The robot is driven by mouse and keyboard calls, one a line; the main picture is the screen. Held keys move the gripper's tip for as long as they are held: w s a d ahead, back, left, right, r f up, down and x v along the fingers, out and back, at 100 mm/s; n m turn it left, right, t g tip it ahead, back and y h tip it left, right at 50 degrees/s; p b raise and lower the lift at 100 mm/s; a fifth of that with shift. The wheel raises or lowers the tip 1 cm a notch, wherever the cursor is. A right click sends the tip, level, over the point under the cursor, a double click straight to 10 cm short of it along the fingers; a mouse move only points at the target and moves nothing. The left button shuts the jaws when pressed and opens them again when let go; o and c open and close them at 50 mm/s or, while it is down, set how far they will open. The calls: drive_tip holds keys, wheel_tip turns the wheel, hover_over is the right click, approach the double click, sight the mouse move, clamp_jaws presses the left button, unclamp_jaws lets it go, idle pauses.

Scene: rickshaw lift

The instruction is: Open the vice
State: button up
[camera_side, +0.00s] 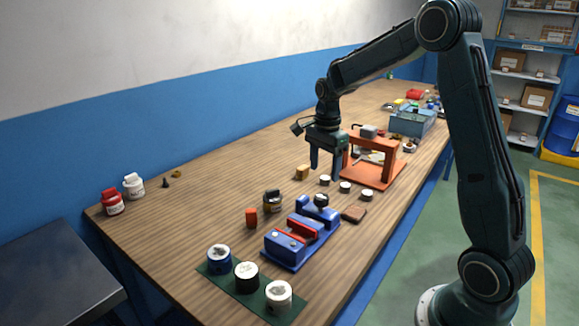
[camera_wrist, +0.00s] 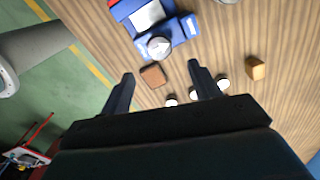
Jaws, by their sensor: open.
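The blue vice (camera_side: 290,250) with red parts stands on the wooden bench, and a dark knob with a pale top (camera_side: 321,201) sits at its far end. In the wrist view part of the vice (camera_wrist: 180,29) shows at the top, with its round pale knob (camera_wrist: 159,47) just beyond my fingers; the rest is cut off. Whether its jaws are apart I cannot tell. My gripper (camera_side: 326,165) points down above the bench, beyond the vice's knob end and apart from it. Its two fingers are spread and empty, as the wrist view (camera_wrist: 160,74) also shows.
A flat brown block (camera_side: 353,214) lies beside the knob. Several small pale-topped cylinders (camera_side: 345,187) and a wooden block (camera_side: 302,173) lie below my gripper. An orange frame (camera_side: 390,146) stands close behind it. Lidded jars stand on a green mat (camera_side: 262,302) near the front.

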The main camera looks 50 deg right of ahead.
sight(323, 196)
drive_tip(key=shift+f, duration=4.4)
drive_tip(key=c, duration=1)
